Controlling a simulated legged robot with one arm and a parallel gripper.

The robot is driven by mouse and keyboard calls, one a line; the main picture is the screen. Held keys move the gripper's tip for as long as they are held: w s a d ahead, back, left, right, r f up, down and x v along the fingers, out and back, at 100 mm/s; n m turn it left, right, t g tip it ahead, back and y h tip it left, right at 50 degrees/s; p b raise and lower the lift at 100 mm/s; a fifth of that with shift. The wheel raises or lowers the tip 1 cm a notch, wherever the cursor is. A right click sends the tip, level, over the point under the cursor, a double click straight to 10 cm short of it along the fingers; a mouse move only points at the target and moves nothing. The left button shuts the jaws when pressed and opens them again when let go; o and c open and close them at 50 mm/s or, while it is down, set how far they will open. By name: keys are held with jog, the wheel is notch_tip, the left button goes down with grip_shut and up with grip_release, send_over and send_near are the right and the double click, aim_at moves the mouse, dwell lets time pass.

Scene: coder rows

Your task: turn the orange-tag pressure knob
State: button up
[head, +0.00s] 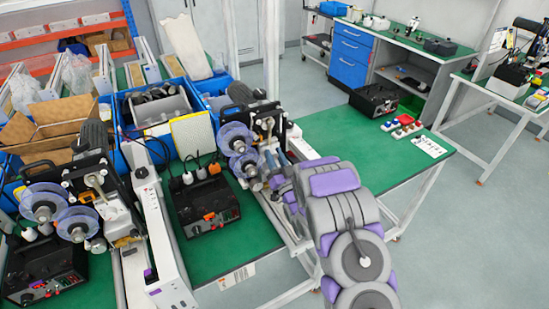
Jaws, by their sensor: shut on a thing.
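My arm reaches in from the lower right to the right-hand coder machine (262,122) on the green bench. My gripper (272,172) is at the front of this machine, beside its clear blue-purple reels (240,150). It is shut on a small part there, which looks like the pressure knob. My own arm and the machine hide most of the fingers and the knob, and I cannot make out an orange tag there. A second coder machine (75,200) stands at the left, with an orange piece (125,241) low on its front.
A black control box (205,203) with an orange part stands left of my gripper. A long white conveyor (160,240) lies farther left. Blue bins (160,115) stand behind.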

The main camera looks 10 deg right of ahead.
dwell(0.4)
jog(key=o, duration=1.1)
jog(key=shift+c, duration=0.2)
